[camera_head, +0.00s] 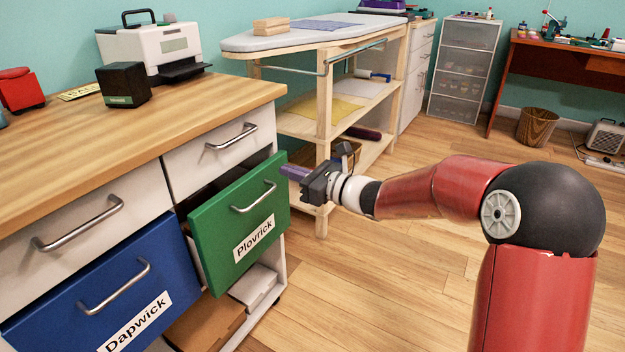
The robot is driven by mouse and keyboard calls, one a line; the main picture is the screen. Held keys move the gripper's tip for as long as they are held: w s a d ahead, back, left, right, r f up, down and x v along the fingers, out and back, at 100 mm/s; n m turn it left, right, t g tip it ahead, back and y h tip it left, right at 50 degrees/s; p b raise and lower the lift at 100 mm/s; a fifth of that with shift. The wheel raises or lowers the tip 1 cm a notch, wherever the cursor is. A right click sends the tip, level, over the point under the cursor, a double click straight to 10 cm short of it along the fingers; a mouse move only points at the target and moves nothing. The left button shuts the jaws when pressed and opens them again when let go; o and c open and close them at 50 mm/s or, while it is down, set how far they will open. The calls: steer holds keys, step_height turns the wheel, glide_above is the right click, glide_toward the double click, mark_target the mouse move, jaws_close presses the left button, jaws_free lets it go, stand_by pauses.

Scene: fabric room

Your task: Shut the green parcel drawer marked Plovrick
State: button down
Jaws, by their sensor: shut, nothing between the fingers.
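The green drawer (220,231) marked Plovrick is pulled out from the wooden-topped cabinet, with its front standing forward of the white drawer above it. Its silver handle (255,197) is on the upper part of the front, and the white Plovrick label (254,238) is below. My gripper (292,172) is shut and empty. In the picture its fingertips are close to the upper right edge of the green front; I cannot tell whether they touch it.
A white drawer (218,146) sits above. Boxes (205,322) lie underneath. A wooden ironing stand (325,120) is behind my gripper.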

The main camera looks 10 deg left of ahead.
mark_target(272, 163)
steer(key=shift+x, duration=1.2)
steer(key=x, duration=0.4)
steer(key=shift+a, duration=0.15)
steer(key=shift+r, duration=0.25)
